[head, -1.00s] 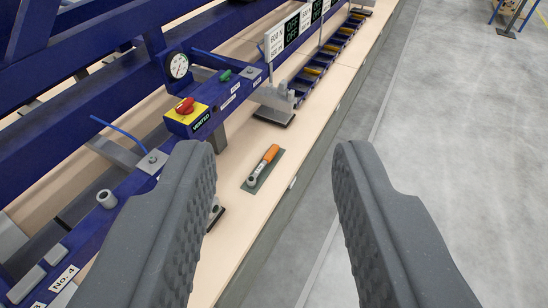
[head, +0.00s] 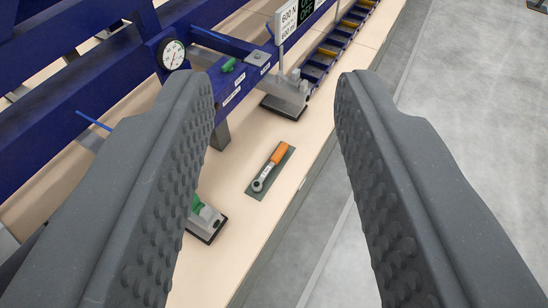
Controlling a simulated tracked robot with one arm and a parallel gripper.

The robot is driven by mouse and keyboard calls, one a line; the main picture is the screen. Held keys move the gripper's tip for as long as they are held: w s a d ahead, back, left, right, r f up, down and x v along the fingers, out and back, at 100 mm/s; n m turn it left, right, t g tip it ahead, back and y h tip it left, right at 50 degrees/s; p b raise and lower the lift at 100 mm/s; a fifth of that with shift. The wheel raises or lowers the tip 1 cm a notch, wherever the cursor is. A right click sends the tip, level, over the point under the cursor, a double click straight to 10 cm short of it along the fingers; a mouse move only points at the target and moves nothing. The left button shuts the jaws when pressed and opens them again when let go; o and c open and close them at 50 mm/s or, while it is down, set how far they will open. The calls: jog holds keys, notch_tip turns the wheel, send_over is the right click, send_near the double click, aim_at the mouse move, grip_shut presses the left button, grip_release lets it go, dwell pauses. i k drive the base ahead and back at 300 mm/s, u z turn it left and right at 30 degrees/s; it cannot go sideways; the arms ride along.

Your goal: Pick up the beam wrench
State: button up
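The beam wrench (head: 265,175) has an orange handle and a grey metal head with a round end. It lies on a dark grey-green mat (head: 282,167) on the pale wooden bench top. Its handle points away and to the right, its head toward me. My gripper (head: 280,85) is open and empty. Its two dark grey fingers with bumpy inner pads stand wide apart, and the wrench shows in the gap between them, below and apart from them.
A blue frame with a dial gauge (head: 172,55) and a green lever (head: 229,65) stands to the left. Metal feet on dark pads sit beyond (head: 283,106) and before (head: 206,222) the wrench. Blue bins (head: 325,58) line the bench further off. Grey floor is clear at right.

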aim_at(257, 186)
jog(key=k, duration=0.6)
jog(key=z, duration=0.5)
jog(key=i, duration=0.7)
jog(key=z, duration=0.5)
jog(key=i, duration=1.2)
jog(key=u, duration=0.55)
jog(key=i, duration=0.45)
jog(key=u, duration=0.45)
